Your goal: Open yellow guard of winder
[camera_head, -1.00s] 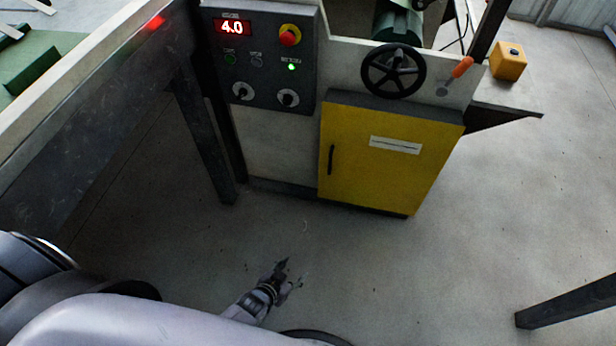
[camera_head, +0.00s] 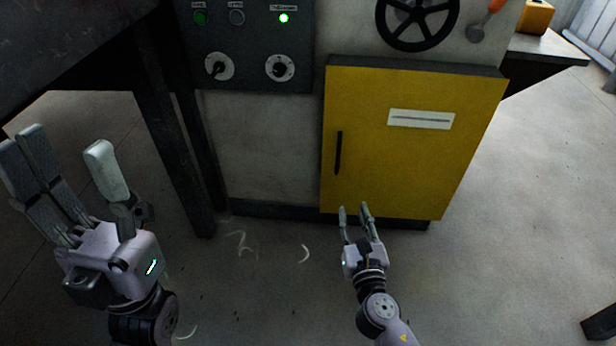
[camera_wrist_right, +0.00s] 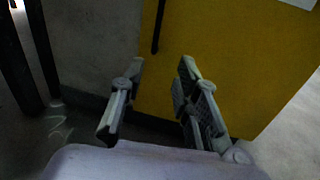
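The yellow guard (camera_head: 415,155) is a shut door on the front of the winder, with a black vertical handle (camera_head: 338,153) near its left edge and a white label at the top. My right gripper (camera_head: 355,210) is below the handle, in front of the guard's lower edge, open and empty. In the right wrist view, the handle (camera_wrist_right: 158,28) shows beyond the open fingers (camera_wrist_right: 160,75), apart from them. My left gripper (camera_head: 70,165) is open and empty at the far left, its fingers pointing up, well away from the guard.
A black handwheel (camera_head: 417,22) and an orange-handled lever (camera_head: 487,20) are above the guard. A control panel (camera_head: 250,45) with knobs is to its left. A dark table leg (camera_head: 178,140) stands between my left gripper and the winder. The floor right of the guard is clear.

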